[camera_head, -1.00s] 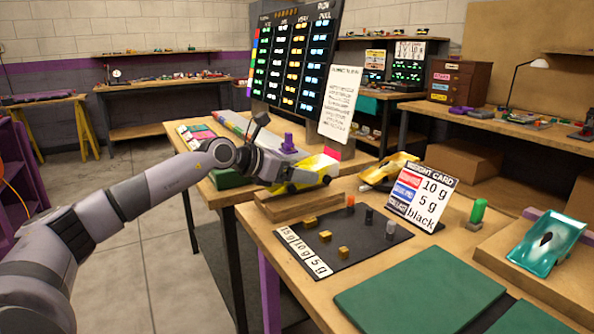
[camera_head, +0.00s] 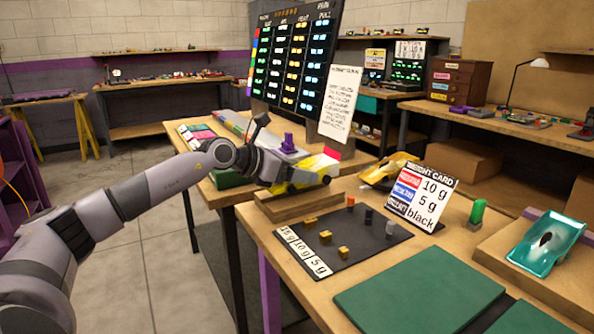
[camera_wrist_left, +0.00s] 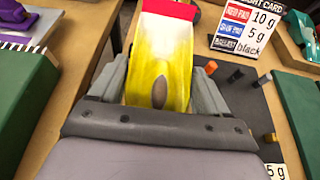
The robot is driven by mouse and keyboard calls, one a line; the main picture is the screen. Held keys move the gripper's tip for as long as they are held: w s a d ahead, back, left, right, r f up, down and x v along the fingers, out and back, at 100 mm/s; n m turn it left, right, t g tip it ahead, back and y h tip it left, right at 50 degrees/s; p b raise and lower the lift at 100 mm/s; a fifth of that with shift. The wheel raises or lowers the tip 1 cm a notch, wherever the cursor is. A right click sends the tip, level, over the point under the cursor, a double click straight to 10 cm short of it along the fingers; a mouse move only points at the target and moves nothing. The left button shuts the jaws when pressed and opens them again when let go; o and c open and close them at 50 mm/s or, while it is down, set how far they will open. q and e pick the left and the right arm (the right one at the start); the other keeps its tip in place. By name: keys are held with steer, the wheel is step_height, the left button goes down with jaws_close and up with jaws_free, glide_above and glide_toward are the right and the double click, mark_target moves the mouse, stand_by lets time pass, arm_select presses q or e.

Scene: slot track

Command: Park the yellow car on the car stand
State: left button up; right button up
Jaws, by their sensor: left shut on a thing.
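The yellow car (camera_head: 309,174) with a red rear piece is held by my left gripper (camera_head: 285,178). In the left wrist view the yellow car (camera_wrist_left: 166,60) lies between the two grey fingers of the left gripper (camera_wrist_left: 160,88), its red end pointing away. In the head view the car is over a low wooden block (camera_head: 297,207), which looks like the car stand, at the table's left edge. I cannot tell whether the car touches the block. My right gripper is not in view.
A dark mat (camera_head: 350,248) with small weights lies just in front of the block. A weight card (camera_head: 423,196) stands behind the mat. Another yellow object (camera_head: 385,172) is at the back. A teal car (camera_head: 547,243) sits at right. The green mat (camera_head: 418,290) is clear.

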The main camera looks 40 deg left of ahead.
arm_select(q)
steer(key=shift+f+b, duration=0.3)
steer(key=shift+f, duration=0.05)
steer(key=shift+f+b, duration=0.35)
steer(key=shift+f, duration=0.05)
steer(key=shift+f, duration=0.35)
steer(key=o, duration=1.1)
